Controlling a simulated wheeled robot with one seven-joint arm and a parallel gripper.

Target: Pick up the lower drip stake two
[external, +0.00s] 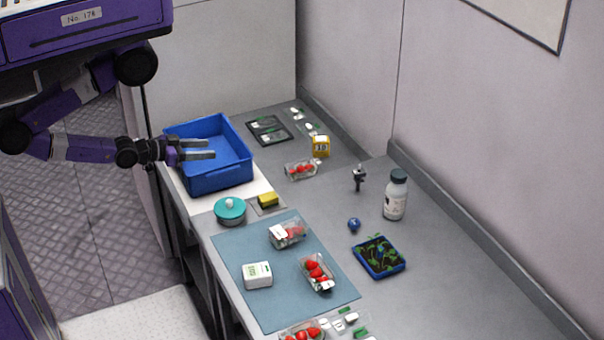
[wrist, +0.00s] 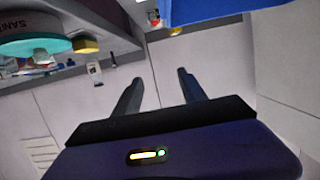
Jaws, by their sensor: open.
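My gripper (external: 205,150) is open and empty, in front of or over the blue bin (external: 235,178); its exact height over the bin is unclear. In the wrist view my two fingers (wrist: 160,78) stand apart with nothing between them. I cannot make out for sure which item is a drip stake. Small white and green pieces lie at the front (external: 350,320) of the counter and at the back (external: 298,113). A small black upright item (external: 359,178) stands right of centre. All of these are well away from my gripper.
A teal-lidded pot (external: 230,210) and a yellow sponge (external: 268,199) are near the bin. Strawberry punnets (external: 318,272) and a white box (external: 257,275) lie on a blue mat (external: 232,248). A bottle (external: 395,198) and a seedling tray (external: 379,256) stand right. The counter's right front is clear.

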